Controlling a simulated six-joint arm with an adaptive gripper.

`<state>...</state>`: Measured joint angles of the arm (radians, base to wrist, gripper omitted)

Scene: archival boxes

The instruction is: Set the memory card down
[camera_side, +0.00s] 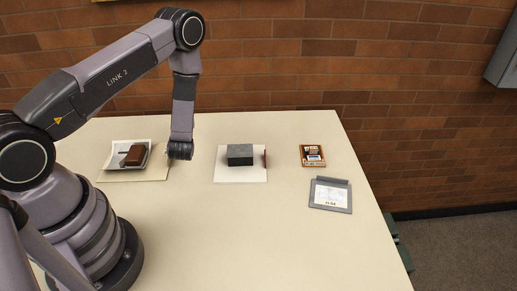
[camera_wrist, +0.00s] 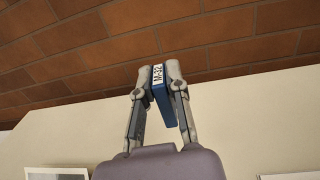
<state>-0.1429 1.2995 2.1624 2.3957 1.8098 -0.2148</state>
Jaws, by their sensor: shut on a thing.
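The memory card (camera_wrist: 160,91) is a small dark blue block with a white label reading M-32. In the wrist view it sits between the fingertips of my gripper (camera_wrist: 161,80), which is shut on it. The label end is at the fingertips and the blue body extends back between the fingers. The card appears held clear of the table, with brick wall behind it. In the side view my wrist is above the table between the left tray and the grey box; the fingers and the card are hidden behind it.
A white tray (camera_side: 113,160) with a brown box (camera_side: 135,154) stands at left. A dark grey box (camera_side: 240,154) sits on a white sheet (camera_side: 240,175) beside something red. An orange-brown holder (camera_side: 307,164) and a grey labelled panel (camera_side: 331,195) lie at right. The front table (camera_side: 230,240) is clear.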

